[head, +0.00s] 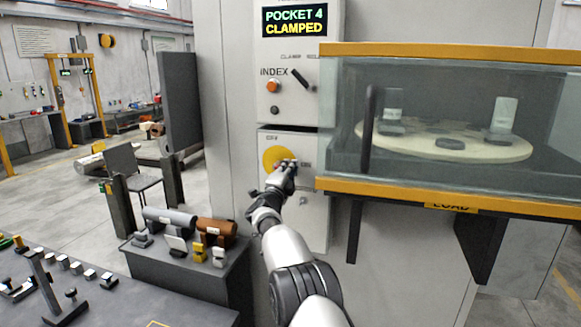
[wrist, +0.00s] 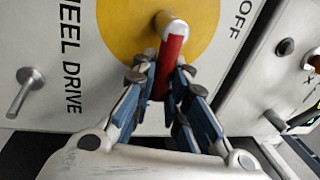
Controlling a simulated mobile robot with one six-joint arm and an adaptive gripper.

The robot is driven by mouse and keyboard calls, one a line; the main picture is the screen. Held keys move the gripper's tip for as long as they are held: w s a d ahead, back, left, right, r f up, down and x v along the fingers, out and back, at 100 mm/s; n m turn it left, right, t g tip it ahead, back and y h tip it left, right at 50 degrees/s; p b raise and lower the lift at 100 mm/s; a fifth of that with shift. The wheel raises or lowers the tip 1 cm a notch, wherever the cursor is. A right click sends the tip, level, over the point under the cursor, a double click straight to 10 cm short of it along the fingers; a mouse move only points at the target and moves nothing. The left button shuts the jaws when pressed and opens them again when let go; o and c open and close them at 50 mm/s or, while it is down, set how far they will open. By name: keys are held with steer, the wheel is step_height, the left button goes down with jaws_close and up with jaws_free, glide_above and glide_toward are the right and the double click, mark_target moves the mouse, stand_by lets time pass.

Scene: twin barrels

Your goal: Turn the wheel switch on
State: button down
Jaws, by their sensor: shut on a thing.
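The wheel switch is a round yellow disc (head: 278,158) on a pale panel, with a red handle that has a grey rounded end. In the wrist view the yellow disc (wrist: 120,30) is behind the red handle (wrist: 172,60). My gripper (head: 283,172) reaches the disc from below in the head view and hides the handle there. In the wrist view my gripper (wrist: 163,88) has its fingers closed on both sides of the handle. The lettering "WHEEL DRIVE" is left of the disc and "OFF" upper right of it. The handle does not point at "OFF".
A glass-sided cabinet (head: 430,187) with yellow edges juts out right of the panel. An index knob (head: 300,78) and orange button (head: 273,86) are above. A small grey lever (wrist: 25,92) is left in the wrist view. A low bench (head: 190,268) holds cylinders and blocks.

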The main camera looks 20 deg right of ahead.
steer(key=shift+f+m, duration=0.3)
steer(key=shift+m, duration=0.1)
steer(key=c, duration=1.6)
jaws_free()
steer(key=shift+r, duration=0.1)
steer(key=shift+s+a, duration=0.1)
steer(key=v, duration=1.1)
steer(key=shift+s+a, duration=0.2)
steer(key=shift+a, duration=0.05)
